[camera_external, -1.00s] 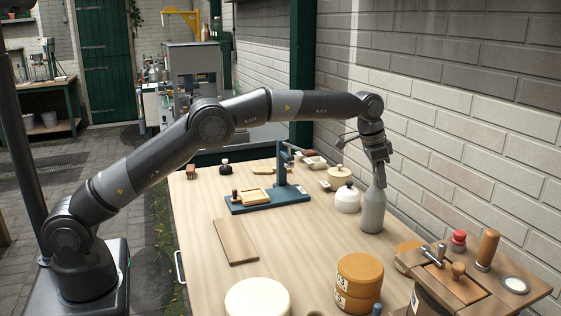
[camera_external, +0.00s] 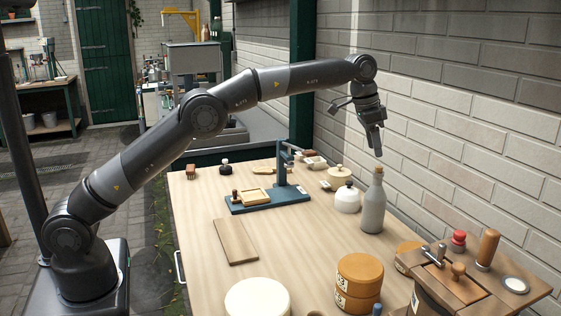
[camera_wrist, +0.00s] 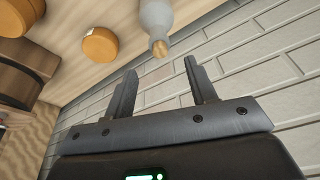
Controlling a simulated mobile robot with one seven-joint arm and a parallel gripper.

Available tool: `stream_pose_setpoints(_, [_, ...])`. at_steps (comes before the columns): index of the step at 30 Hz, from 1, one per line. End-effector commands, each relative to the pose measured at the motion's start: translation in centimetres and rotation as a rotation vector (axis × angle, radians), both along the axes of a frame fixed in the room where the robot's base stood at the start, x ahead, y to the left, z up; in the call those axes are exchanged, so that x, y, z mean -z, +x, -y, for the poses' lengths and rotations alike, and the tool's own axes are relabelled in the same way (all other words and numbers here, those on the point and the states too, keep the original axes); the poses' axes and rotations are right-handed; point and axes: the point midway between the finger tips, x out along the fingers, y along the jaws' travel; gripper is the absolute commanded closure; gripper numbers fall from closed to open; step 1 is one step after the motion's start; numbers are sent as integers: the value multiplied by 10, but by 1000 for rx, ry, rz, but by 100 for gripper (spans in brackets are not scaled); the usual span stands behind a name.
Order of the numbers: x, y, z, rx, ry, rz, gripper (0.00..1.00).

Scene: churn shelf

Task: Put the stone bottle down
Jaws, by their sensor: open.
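The stone bottle (camera_external: 374,208) is grey with a cork top and stands upright on the wooden table (camera_external: 300,240), near its right side by the brick wall. My gripper (camera_external: 378,152) is above the bottle's cork, open and apart from it. In the wrist view the bottle (camera_wrist: 155,16) shows at the top, its cork end pointing towards the gap between the two open fingers (camera_wrist: 160,82). Nothing is between the fingers.
A white pot (camera_external: 347,199) stands just left of the bottle. Orange round boxes (camera_external: 358,275) and a wooden churn (camera_external: 455,283) stand at the front right. A blue press (camera_external: 268,197) and a board (camera_external: 236,241) are further left. The brick wall (camera_external: 470,150) is close on the right.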

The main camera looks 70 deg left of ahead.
Motion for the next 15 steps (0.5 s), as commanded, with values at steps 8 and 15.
stream_pose_setpoints(8, [-21,-5,-2,-1,0,0,48])
stream_pose_setpoints(15, [-42,-20,-6,-16,-1,11,48])
